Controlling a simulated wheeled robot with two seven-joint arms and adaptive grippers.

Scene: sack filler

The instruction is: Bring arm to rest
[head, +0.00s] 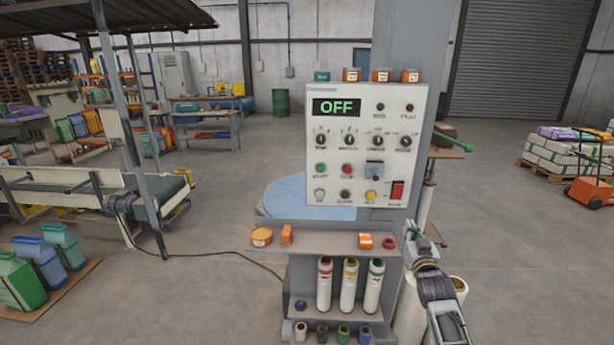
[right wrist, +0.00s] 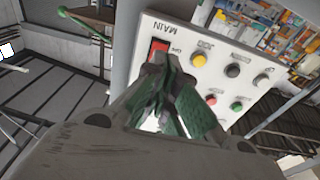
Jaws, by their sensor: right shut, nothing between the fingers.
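The control panel (head: 366,145) of the sack filler stands upright in the middle of the head view. Its display (head: 336,108) reads OFF. A red rocker switch (head: 397,190) sits at its lower right corner. My right gripper (head: 413,232) is just below and right of that corner, shut and empty. In the right wrist view the closed fingers (right wrist: 170,75) point towards the panel (right wrist: 215,60), overlapping part of the red switch (right wrist: 158,47); I cannot tell whether they touch it. My left gripper is in neither view.
A shelf (head: 330,243) under the panel holds orange items and a tape roll. Several white canisters (head: 350,285) stand below it. Open floor (head: 530,270) lies to the right.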

